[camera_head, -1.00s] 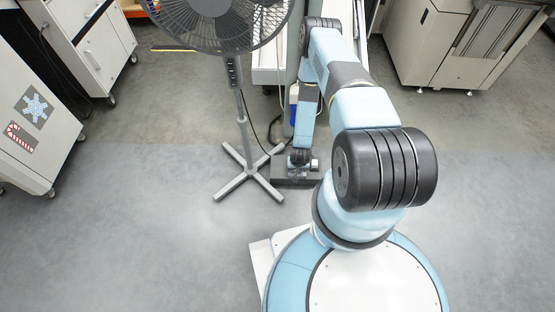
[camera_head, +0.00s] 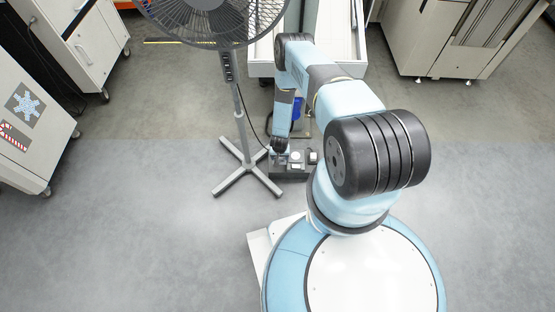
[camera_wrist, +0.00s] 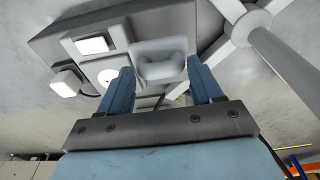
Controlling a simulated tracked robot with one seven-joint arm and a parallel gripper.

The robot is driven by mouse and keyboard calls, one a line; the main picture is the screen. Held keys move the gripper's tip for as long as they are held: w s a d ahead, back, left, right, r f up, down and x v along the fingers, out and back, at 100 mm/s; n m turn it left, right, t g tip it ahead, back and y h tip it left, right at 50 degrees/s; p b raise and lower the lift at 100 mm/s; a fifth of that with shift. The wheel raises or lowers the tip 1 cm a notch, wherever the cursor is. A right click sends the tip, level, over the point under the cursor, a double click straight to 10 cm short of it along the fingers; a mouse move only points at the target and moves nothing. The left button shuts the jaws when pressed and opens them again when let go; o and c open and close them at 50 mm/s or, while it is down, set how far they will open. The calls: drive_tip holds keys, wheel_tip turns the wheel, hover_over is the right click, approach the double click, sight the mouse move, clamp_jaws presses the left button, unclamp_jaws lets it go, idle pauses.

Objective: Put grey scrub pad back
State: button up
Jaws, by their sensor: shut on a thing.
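In the wrist view, a light grey piece with a hollowed face, which I take to be the grey scrub pad (camera_wrist: 158,64), sits between the two blue fingertips of my gripper (camera_wrist: 160,70). My gripper is shut on it. Behind it is a dark grey block (camera_wrist: 82,28) on the floor. In the head view my gripper (camera_head: 280,152) is low over the left part of this block (camera_head: 290,174), beside the fan's foot. I cannot tell whether the pad touches the block.
The block bears a white square piece (camera_wrist: 92,45) and a round white piece (camera_wrist: 107,76); another white piece (camera_wrist: 66,83) is at its edge. A pedestal fan (camera_head: 240,115) stands just left, its feet close to the block. A white cart (camera_head: 338,50) stands behind.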

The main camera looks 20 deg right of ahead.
drive_tip(key=shift+w+a+f, duration=0.15)
drive_tip(key=shift+w+f, duration=0.35)
drive_tip(key=shift+f, duration=0.1)
drive_tip(key=shift+w+a+f, duration=0.15)
drive_tip(key=shift+w+f, duration=0.3)
drive_tip(key=shift+f, duration=1.7)
drive_tip(key=shift+c, duration=1)
drive_tip(key=o, duration=0.9)
drive_tip(key=shift+f, duration=0.15)
drive_tip(key=shift+r, duration=0.5)
drive_tip(key=shift+s+a+r, duration=0.1)
drive_tip(key=shift+s+r, duration=0.05)
drive_tip(key=shift+r, duration=0.95)
drive_tip(key=shift+s+r, duration=0.2)
drive_tip(key=shift+r, duration=0.9)
drive_tip(key=shift+s+a+r, duration=0.1)
drive_tip(key=shift+s+r, duration=0.05)
drive_tip(key=shift+r, duration=0.95)
